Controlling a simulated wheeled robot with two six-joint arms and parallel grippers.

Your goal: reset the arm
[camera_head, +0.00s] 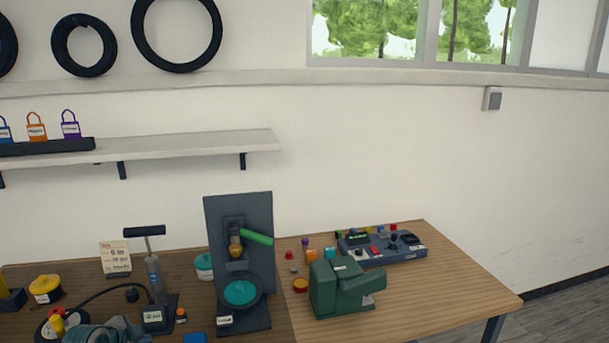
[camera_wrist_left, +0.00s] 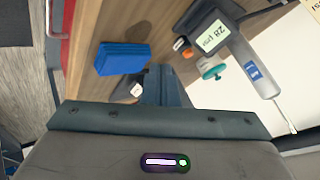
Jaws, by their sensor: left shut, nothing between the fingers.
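My left gripper (camera_head: 138,334) is at the bottom left of the head view, partly cut off by the lower edge. In the left wrist view its dark fingers (camera_wrist_left: 163,75) are together, with nothing seen between them. They point toward the space between a blue block (camera_wrist_left: 122,59) and the pump's gauge (camera_wrist_left: 212,37). The blue block also shows in the head view (camera_head: 195,338). The black-handled pump (camera_head: 153,273) stands upright behind the gripper. My right gripper is not in view.
A dark upright stand (camera_head: 262,216) with a green handle is right of the pump. A green machine (camera_head: 330,289) and a control box (camera_head: 384,250) sit on the lighter tabletop (camera_head: 455,291). Its right end is clear. A wall shelf (camera_head: 190,145) hangs above.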

